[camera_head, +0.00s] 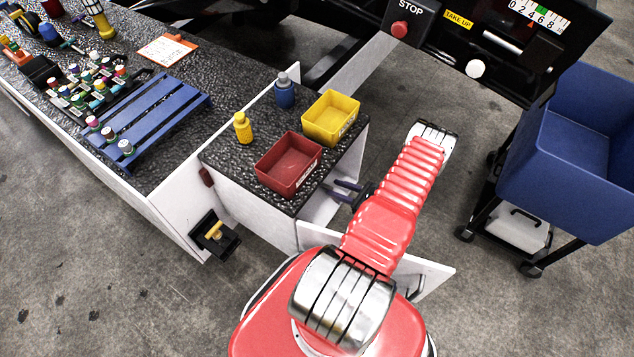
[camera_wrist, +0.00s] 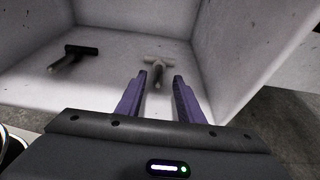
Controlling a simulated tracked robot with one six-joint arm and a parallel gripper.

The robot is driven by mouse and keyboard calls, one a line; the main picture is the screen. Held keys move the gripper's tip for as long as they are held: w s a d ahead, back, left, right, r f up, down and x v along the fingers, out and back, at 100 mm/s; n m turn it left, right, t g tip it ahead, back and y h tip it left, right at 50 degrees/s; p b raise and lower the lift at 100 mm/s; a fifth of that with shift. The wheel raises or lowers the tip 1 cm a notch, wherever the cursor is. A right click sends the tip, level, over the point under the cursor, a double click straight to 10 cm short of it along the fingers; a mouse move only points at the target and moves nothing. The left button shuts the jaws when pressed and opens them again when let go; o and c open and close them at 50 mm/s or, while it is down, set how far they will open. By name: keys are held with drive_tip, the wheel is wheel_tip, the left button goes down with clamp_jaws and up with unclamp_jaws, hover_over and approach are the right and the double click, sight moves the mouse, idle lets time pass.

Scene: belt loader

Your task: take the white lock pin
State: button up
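The white lock pin (camera_wrist: 157,62) is a pale T-shaped piece on the floor of a white compartment (camera_wrist: 112,50) in the wrist view. Its crossbar lies just beyond my fingertips and its stem points toward me, between the finger lines. My gripper (camera_wrist: 159,77) is open, with purple fingers on either side of the stem's near end; I cannot tell if they touch it. In the head view my gripper (camera_head: 346,191) reaches into the cabinet's open side, and the pin is hidden there.
A black T-shaped pin (camera_wrist: 75,56) lies to the left in the same compartment. Compartment walls rise behind and at the right. On the cabinet top stand a red bin (camera_head: 289,164) and a yellow bin (camera_head: 331,117). An open white door (camera_head: 420,273) is near my arm.

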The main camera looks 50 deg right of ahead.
sight(328, 186)
drive_tip(key=shift+x, duration=2.65)
drive_tip(key=shift+s+a, duration=0.1)
drive_tip(key=shift+c, duration=0.2)
clamp_jaws()
